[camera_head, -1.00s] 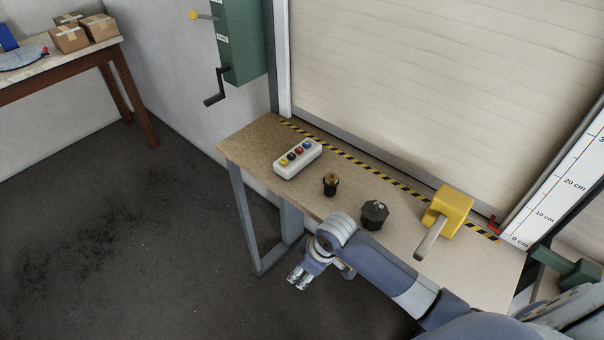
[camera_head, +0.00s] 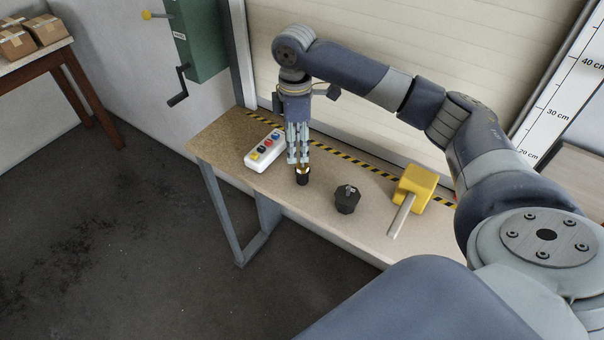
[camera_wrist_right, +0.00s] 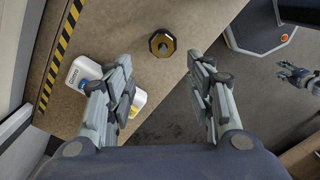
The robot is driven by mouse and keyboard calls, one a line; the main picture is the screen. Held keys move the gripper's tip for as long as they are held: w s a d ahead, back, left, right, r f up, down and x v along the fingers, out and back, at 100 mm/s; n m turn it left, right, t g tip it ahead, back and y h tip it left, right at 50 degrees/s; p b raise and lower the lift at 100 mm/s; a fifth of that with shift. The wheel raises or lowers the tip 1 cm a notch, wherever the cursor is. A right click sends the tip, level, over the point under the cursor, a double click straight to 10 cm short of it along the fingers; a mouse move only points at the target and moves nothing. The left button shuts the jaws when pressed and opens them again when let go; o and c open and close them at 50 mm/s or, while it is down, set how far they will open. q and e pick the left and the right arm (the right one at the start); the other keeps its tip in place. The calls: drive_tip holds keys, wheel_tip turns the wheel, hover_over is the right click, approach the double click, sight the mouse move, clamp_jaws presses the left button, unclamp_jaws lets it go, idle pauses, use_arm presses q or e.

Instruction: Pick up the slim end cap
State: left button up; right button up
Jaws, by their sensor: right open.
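The slim end cap (camera_head: 302,178) stands upright on the bench, a small black cylinder with a brass-coloured top. In the right wrist view the cap (camera_wrist_right: 162,44) shows from above as a brass ring with a dark centre. My right gripper (camera_head: 298,160) points down just above the cap, its tips overlapping the cap's top in the head view. In the wrist view the right gripper (camera_wrist_right: 160,70) is open and empty, with the cap centred beyond its fingertips. My left gripper (camera_wrist_right: 298,76) seems to show small at the wrist view's right edge; its jaws are unclear.
A white button box (camera_head: 262,152) lies left of the cap. A wider black faceted cap (camera_head: 347,199) and a yellow block with a grey handle (camera_head: 417,183) stand to the right. The shutter (camera_head: 400,60) rises behind the narrow bench (camera_head: 225,140).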

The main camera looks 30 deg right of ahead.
sight(301, 172)
drive_tip(key=shift+d+r, duration=0.1)
drive_tip(key=shift+d, duration=0.2)
wheel_tip(301, 172, down, 5)
drive_tip(key=shift+f+p, duration=0.1)
drive_tip(key=shift+p, duration=0.45)
drive_tip(key=f+p, duration=0.1)
drive_tip(key=f, duration=0.1)
drive_tip(key=s+f, duration=0.1)
drive_tip(key=f, duration=0.1)
drive_tip(key=shift+p, duration=0.4)
drive_tip(key=shift+f, duration=0.65)
drive_tip(key=c, duration=1)
